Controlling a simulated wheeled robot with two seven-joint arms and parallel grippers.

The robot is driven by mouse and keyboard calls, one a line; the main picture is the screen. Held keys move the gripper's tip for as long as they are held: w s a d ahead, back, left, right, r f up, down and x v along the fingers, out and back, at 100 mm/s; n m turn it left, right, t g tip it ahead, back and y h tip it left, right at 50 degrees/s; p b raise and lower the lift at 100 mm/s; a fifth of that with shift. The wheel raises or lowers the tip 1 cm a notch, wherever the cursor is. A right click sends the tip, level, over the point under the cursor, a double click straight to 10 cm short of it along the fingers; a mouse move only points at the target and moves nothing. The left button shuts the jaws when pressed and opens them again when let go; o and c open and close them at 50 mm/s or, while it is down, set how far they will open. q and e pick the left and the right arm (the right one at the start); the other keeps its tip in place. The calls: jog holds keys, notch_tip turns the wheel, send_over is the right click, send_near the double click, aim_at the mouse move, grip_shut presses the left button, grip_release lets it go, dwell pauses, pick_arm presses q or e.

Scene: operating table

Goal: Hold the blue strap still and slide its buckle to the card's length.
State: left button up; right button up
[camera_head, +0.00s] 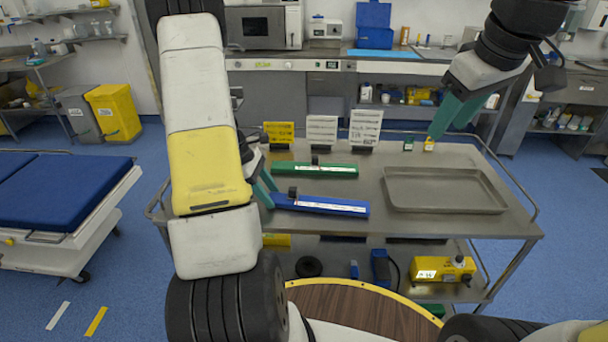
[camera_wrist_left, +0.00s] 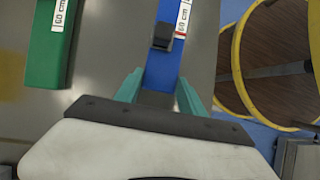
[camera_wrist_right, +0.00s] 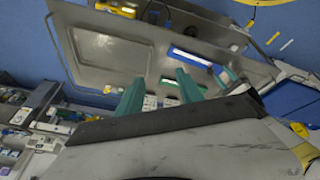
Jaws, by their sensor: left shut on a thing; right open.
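The blue strap (camera_head: 335,207) lies on the metal table, with a white printed strip along it. Its dark buckle (camera_head: 292,193) sits near its left end; strap (camera_wrist_left: 158,72) and buckle (camera_wrist_left: 163,37) also show in the left wrist view. My left gripper (camera_head: 266,190) is shut on the strap's left end, just beside the buckle. My right gripper (camera_head: 450,116) is open and empty above the table's back right. Upright cards stand at the table's back: a yellow one (camera_head: 278,132), a white one (camera_head: 322,130) and a taller white one (camera_head: 365,127). Which card applies is unclear.
A green strap (camera_head: 330,170) with a dark buckle (camera_head: 315,160) lies just behind the blue one. A shallow metal tray (camera_head: 445,207) takes up the table's right side. Two small labelled bottles (camera_head: 428,144) stand at the back. A lower shelf holds a yellow device (camera_head: 444,269).

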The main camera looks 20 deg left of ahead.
jog(key=w+a+r+n+g, duration=0.1)
jog(key=w+a+n+g, duration=0.1)
jog(key=w+a+n, duration=0.65)
jog(key=n+g+h, duration=0.2)
jog(key=n+g, duration=0.5)
jog(key=n, duration=1.4)
send_over(293, 188)
jog(key=w, duration=0.5)
notch_tip(293, 188, down, 21)
jog(key=shift+m+t, duration=0.25)
jog(key=shift+t, duration=0.05)
jog(key=x, duration=1.1)
jog(key=shift+s+a+f, duration=0.2)
jog(key=shift+s+f, duration=0.05)
jog(key=shift+f, duration=0.05)
grip_shut()
